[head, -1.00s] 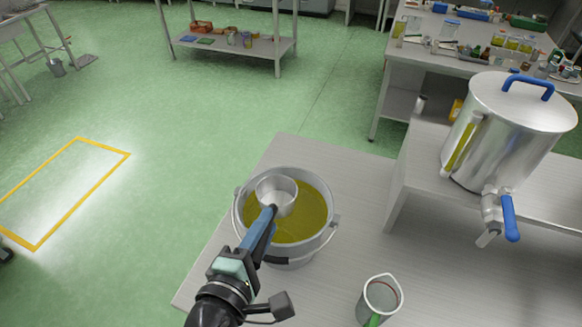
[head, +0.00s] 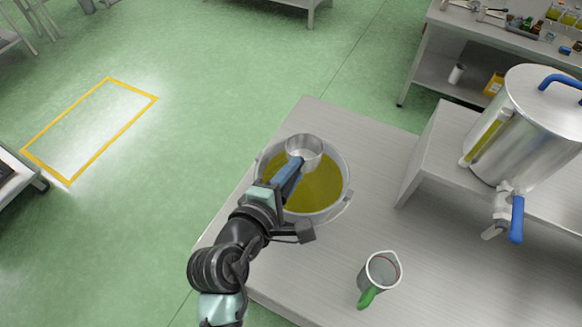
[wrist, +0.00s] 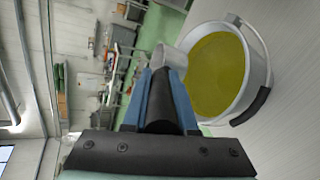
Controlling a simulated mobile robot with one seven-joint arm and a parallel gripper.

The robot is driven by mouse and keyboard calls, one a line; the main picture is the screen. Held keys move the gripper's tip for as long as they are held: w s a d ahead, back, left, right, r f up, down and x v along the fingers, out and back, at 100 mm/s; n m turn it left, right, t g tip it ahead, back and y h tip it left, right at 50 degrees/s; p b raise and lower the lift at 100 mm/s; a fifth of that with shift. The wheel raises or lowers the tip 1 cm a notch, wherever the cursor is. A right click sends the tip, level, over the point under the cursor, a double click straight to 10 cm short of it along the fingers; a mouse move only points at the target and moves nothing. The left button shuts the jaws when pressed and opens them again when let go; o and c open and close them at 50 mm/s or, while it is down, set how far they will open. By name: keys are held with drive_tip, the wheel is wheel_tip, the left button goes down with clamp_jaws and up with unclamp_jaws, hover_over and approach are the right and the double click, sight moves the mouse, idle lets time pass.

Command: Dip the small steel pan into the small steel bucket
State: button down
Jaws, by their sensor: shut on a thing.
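The small steel pan (head: 304,147) is a round, empty-looking cup, held by its dark handle (wrist: 160,105). My gripper (head: 292,171) is shut on that handle, with its blue fingers on both sides of it in the wrist view (wrist: 163,80). The small steel bucket (head: 345,196) stands on the bench and holds yellow-green oil. In the head view the pan overlaps the bucket's far rim and looks higher than the oil. In the wrist view the pan (wrist: 170,58) shows at the left edge of the bucket (wrist: 262,70). The bucket's near left side is hidden by my arm.
A steel jug with a green handle (head: 379,275) stands on the bench (head: 330,260), right of the bucket. A large steel tank (head: 530,125) with a blue-handled tap (head: 508,212) stands on a raised shelf at right. The floor at left is open, with a yellow outline (head: 125,110).

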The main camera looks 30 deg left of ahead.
drive_tip(key=shift+w+a+r+g+p, duration=0.1)
drive_tip(key=shift+w+r+g+p, duration=0.45)
drive_tip(key=shift+p, duration=0.9)
drive_tip(key=shift+w+a+r+g+p, duration=0.1)
drive_tip(key=shift+w+r+g+p, duration=0.2)
drive_tip(key=shift+r+p, duration=0.8)
drive_tip(key=w+r+g+p, duration=0.1)
drive_tip(key=g+p, duration=0.1)
drive_tip(key=p, duration=0.4)
drive_tip(key=shift+w+a+r+h, duration=0.1)
drive_tip(key=shift+w+r+h, duration=0.2)
drive_tip(key=shift+r, duration=0.05)
wheel_tip(320, 180, down, 3)
drive_tip(key=shift+s+f+g, duration=0.1)
drive_tip(key=shift+f+g, duration=0.1)
drive_tip(key=shift+g, duration=0.05)
wheel_tip(320, 180, down, 11)
drive_tip(key=b, duration=1)
drive_tip(key=shift+f, duration=0.15)
